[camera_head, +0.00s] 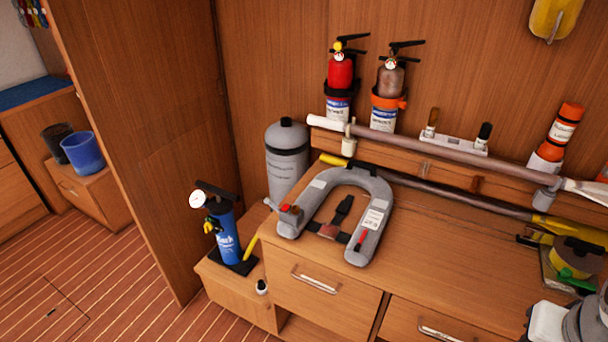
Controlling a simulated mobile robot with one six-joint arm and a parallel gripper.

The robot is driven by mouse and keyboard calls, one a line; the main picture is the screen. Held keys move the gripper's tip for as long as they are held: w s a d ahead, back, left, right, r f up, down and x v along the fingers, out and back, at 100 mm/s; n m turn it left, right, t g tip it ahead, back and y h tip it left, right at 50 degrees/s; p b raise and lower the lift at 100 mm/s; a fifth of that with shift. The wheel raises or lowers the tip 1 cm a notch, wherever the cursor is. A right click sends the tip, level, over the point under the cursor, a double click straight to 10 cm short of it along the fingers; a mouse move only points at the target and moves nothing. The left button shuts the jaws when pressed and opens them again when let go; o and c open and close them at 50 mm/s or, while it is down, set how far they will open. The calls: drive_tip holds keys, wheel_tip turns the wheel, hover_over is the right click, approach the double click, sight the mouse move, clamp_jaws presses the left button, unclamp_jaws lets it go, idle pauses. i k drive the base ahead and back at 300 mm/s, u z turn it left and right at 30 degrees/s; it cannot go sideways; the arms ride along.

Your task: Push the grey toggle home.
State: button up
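I cannot make out a grey toggle for certain. A grey horseshoe-shaped lifejacket (322,195) lies on the wooden counter, with a dark strap and buckle across its opening. A small red tab (361,241) shows on its right arm, and a reddish-brown fitting (291,212) sits at the end of its left arm. A white plate (453,145) on the back ledge carries two small upright handles, one brown and yellow, one dark. No gripper fingers are clearly visible.
Long poles (440,160) lie along the counter's back. Two extinguishers (340,85) stand behind them. A grey cylinder (287,165) and a blue pump (228,240) stand left. A white and grey object (585,322) is cut off lower right. The counter's front middle is clear.

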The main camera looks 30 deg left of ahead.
sight(267, 200)
drive_tip(key=z, duration=0.05)
drive_tip(key=k, duration=1.35)
drive_tip(key=u, duration=1.25)
drive_tip(key=i, duration=1)
drive_tip(key=k, duration=1.25)
drive_tip(key=z, duration=0.35)
drive_tip(key=i, duration=1.3)
drive_tip(key=u, duration=0.1)
